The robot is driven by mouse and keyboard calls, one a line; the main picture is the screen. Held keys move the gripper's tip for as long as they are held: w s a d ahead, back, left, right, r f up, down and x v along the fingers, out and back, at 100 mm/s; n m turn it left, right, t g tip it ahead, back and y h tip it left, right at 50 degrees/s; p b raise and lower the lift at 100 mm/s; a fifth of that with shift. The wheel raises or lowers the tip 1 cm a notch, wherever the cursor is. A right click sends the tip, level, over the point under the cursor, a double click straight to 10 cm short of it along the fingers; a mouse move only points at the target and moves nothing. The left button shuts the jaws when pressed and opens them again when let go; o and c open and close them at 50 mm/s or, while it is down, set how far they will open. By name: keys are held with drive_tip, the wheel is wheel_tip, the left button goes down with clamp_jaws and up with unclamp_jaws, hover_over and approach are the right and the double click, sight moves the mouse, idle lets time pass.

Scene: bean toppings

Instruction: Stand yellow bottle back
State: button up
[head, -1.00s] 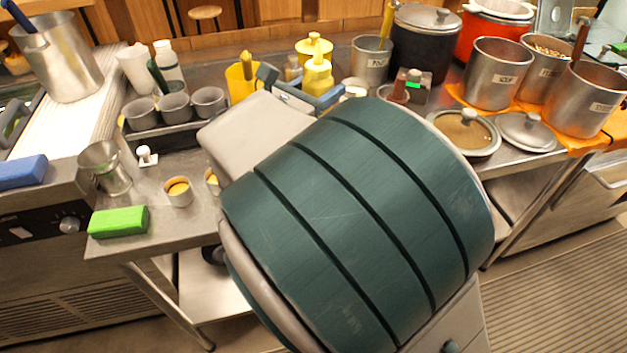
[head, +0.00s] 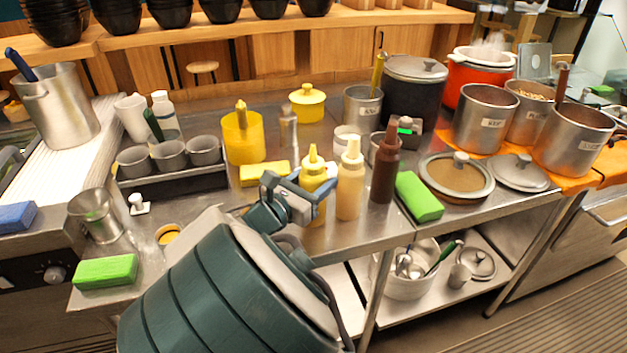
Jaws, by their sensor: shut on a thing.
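The yellow squeeze bottle (head: 314,174) is upright near the front edge of the steel counter in the head view. It stands in line with a pale tan squeeze bottle (head: 350,185) and a dark brown squeeze bottle (head: 384,170) to its right. My gripper (head: 312,203) reaches it from the left and front and is shut on its body. The fingers cover part of the lower bottle, so I cannot tell whether its base touches the counter.
A yellow sponge (head: 264,173) and yellow container (head: 243,137) lie behind and left of my gripper. A green sponge (head: 418,196) is right of the brown bottle. A lidded pan (head: 457,178) is farther right. The counter's front edge is close.

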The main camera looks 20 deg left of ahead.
drive_tip(key=shift+f, duration=0.15)
drive_tip(key=o, duration=0.6)
drive_tip(key=shift+o, duration=0.2)
drive_tip(key=shift+s+a+r, duration=0.1)
drive_tip(key=shift+s+r, duration=0.1)
drive_tip(key=shift+s, duration=0.05)
drive_tip(key=v, duration=1.1)
drive_tip(key=shift+s+p, duration=0.25)
drive_tip(key=shift+p, duration=0.15)
drive_tip(key=shift+a, duration=0.1)
